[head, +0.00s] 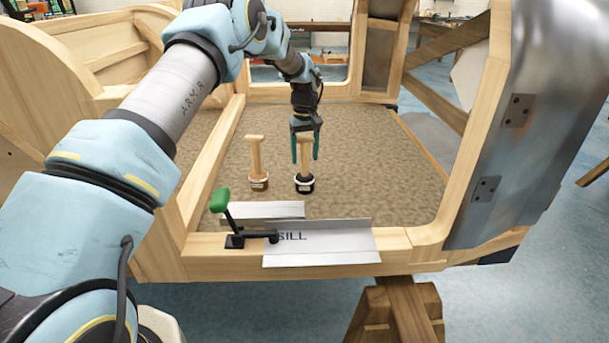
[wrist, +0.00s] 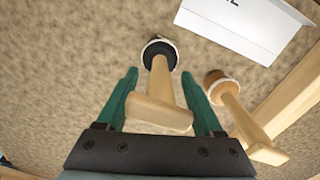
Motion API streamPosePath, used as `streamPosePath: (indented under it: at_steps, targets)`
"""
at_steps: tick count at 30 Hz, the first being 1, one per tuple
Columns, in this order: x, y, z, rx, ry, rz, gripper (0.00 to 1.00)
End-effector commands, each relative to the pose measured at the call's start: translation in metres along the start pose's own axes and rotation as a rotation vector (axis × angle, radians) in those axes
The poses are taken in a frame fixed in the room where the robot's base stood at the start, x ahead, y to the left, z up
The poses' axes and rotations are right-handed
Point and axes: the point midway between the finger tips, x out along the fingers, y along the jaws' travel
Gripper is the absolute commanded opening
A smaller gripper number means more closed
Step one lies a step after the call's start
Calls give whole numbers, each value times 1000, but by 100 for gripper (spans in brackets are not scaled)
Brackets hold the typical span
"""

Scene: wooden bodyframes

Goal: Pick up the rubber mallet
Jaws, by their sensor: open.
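The black-headed mallet (head: 304,184), which looks like the rubber one, stands head down on the brown carpeted floor of the wooden frame, its pale wooden handle pointing up. My gripper (head: 305,157) points down over it, with green fingers open on either side of the handle. In the wrist view, the black head (wrist: 160,50) shows beyond the fingertips, and the handle (wrist: 160,105) lies between the fingers of my gripper (wrist: 159,76). I see gaps beside the handle; whether either finger touches it is unclear.
A second mallet (head: 258,182) with a brown head stands just left in the head view; in the wrist view (wrist: 222,85) it is close to the right finger. A green-handled clamp (head: 222,205) and a sill plate (head: 340,243) sit on the front rail.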

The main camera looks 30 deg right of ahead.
Motion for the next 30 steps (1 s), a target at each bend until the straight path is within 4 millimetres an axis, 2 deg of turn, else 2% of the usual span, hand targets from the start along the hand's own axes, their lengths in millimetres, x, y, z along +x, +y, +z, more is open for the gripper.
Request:
streamPosePath:
  at_steps: [7,16,30]
  targets:
    - [31,0,-3,0,-2,0,68]
    - [36,0,-3,0,0,0,67]
    - [36,0,-3,0,-1,0,14]
